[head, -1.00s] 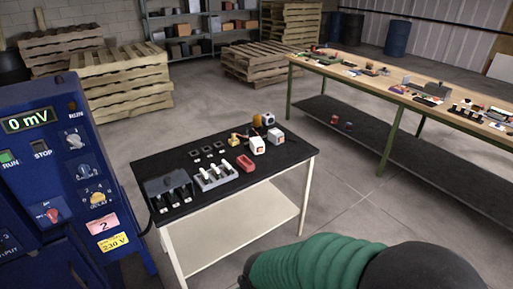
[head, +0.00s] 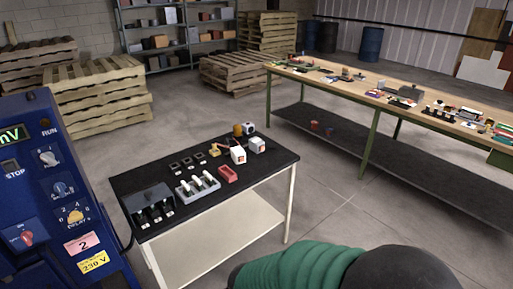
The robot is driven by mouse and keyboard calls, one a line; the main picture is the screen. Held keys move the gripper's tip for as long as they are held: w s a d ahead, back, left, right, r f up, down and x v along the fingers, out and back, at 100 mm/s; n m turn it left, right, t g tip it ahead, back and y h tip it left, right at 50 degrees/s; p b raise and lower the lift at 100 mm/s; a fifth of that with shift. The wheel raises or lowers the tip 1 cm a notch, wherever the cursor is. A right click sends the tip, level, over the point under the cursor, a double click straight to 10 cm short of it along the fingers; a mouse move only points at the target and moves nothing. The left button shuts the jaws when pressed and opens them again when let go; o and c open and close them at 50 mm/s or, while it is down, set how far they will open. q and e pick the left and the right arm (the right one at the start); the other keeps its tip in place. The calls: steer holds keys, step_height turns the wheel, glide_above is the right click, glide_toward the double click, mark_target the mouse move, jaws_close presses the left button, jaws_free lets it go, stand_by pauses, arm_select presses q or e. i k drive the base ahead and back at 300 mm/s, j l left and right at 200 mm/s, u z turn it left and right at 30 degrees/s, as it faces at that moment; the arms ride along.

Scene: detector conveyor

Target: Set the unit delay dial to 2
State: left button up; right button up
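The unit delay dial (head: 75,216) is a yellow-orange knob on the front of the blue control unit (head: 98,187) at the left edge of the head view. Numbers such as 2, 4 and 6 ring it, with a "DELAY" label below. Its exact pointer setting is too small to read. Two other knobs sit above it: a pale one (head: 48,158) and a blue one (head: 62,189). A red knob (head: 24,237) is at lower left. A pink label (head: 82,244) with "2" is below the dial. Neither gripper is in view.
A black-topped small table (head: 262,168) stands right of the unit, holding switch boxes (head: 197,186) and small parts. A long workbench (head: 340,84) with many items is at back right. Pallets (head: 98,105) and shelving (head: 185,40) stand behind. Open concrete floor lies between.

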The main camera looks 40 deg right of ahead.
mark_target(75, 216)
steer(key=i+j+u, duration=0.1)
steer(key=u, duration=0.25)
steer(key=i+j+u, duration=0.1)
steer(key=u, duration=0.25)
steer(key=i+u, duration=0.15)
steer(key=u, duration=0.2)
